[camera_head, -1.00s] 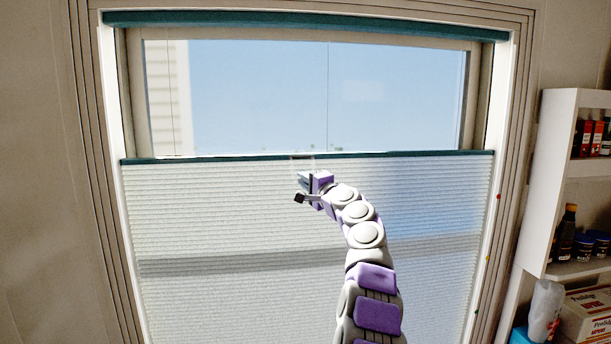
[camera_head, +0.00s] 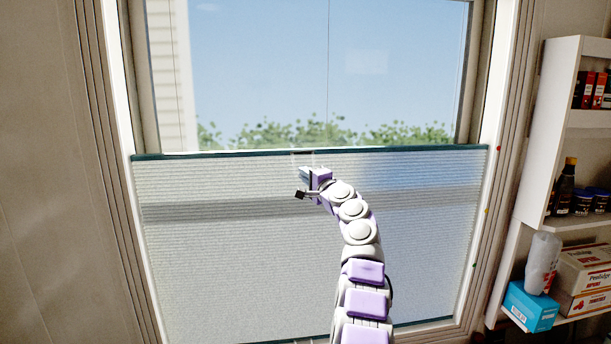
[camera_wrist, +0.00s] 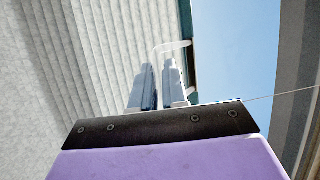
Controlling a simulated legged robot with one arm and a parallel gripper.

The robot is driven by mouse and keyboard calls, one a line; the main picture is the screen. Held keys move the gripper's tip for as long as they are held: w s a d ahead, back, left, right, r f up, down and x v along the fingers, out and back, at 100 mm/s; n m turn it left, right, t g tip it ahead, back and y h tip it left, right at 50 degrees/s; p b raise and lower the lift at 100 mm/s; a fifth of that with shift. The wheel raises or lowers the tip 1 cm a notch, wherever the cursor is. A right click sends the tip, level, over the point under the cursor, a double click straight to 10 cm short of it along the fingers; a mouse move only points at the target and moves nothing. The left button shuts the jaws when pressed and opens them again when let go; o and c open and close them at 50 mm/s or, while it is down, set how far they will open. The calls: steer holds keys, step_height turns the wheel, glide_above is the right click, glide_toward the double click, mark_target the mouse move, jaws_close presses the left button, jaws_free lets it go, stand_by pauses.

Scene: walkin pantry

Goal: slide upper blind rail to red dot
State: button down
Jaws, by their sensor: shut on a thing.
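The upper blind rail (camera_head: 400,150) is a dark teal bar across the window, with the pale pleated blind (camera_head: 230,235) hanging below it. A small red dot (camera_head: 499,149) shows on the right window frame, about level with the rail's right end. My gripper (camera_head: 305,178) is at the middle of the rail, just below it. In the wrist view, my gripper's two grey fingers (camera_wrist: 159,85) are shut on a pale handle (camera_wrist: 172,46) at the rail (camera_wrist: 187,30). The fingertips partly hide the handle.
Clear glass (camera_head: 270,70) shows above the rail, with shrubs outside. A white shelf (camera_head: 550,120) with bottles and boxes stands on the right. A blue box (camera_head: 530,308) is low on it. The space at the left wall (camera_head: 45,180) is free.

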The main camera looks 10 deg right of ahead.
steer(key=c, duration=1.2)
jaws_free()
steer(key=shift+c, duration=0.2)
